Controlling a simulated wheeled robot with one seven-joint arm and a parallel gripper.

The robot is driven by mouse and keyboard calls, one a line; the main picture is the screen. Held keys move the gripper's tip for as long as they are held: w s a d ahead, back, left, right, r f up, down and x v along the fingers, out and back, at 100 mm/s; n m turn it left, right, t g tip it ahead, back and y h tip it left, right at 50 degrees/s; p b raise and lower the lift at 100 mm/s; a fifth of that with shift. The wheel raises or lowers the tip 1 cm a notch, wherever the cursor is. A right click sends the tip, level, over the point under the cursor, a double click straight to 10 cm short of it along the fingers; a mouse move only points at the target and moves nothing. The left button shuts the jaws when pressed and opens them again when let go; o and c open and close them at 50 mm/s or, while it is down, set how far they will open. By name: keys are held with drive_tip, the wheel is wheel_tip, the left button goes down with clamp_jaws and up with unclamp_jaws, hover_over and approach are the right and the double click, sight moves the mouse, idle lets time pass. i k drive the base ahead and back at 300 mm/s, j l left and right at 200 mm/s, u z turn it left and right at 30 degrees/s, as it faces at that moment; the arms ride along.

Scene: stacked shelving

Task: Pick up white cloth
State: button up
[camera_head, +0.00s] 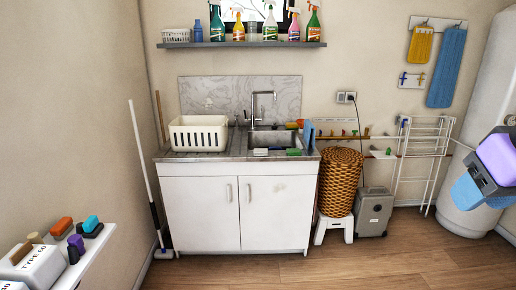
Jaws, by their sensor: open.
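I cannot clearly make out a white cloth in the head view. A small pale item (260,152) lies at the front edge of the sink (275,140), beside a green one (294,152), but it is too small to tell what it is. A white drying rack (424,150) stands at the right, with no cloth I can tell apart on it. I cannot identify my gripper in this view. A purple, blue and dark grey object (486,170) sits close at the right edge, and what it is stays unclear.
A white cabinet (205,212) carries a cream basket (198,133). A wicker basket (339,182) on a white stool and a grey box (373,212) stand right of it. A cluttered white shelf (92,262) is at lower left. The wooden floor ahead is clear.

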sight(258, 153)
drive_tip(key=i, duration=1.45)
drive_tip(key=i+l+u, duration=0.1)
drive_tip(key=i, duration=1.4)
